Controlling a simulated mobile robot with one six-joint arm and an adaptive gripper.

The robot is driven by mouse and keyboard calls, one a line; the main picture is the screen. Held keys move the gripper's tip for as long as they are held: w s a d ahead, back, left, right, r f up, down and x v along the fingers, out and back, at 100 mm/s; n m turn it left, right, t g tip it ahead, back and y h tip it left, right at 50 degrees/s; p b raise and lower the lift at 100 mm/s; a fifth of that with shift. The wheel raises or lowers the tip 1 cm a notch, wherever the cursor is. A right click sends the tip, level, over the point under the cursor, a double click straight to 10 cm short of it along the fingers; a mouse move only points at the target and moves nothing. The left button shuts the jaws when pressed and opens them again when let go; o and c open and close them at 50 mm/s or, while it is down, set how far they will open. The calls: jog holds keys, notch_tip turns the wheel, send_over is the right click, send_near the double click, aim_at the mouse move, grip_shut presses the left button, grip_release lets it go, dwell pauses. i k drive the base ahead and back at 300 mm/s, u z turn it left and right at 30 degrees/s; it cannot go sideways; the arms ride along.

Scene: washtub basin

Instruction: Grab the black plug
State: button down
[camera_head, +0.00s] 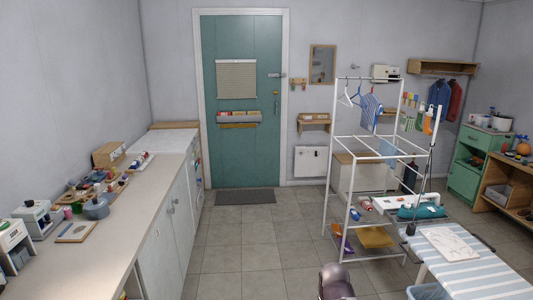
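I cannot make out a black plug for certain. A small black piece (410,230) sits at the foot of a thin upright pole by the ironing board's left end; it is too small to tell what it is.
A long counter (125,235) with several small items runs along the left. A white drying rack (348,195) and a striped ironing board (475,268) stand at the right. A dark rounded object (335,281) is at the bottom edge. Tiled floor (240,258) before the teal door (241,100) is mostly clear.

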aim_at(411, 228)
jog(key=k, duration=0.65)
jog(key=z, duration=0.5)
jog(key=i, duration=2.1)
jog(key=u, duration=0.5)
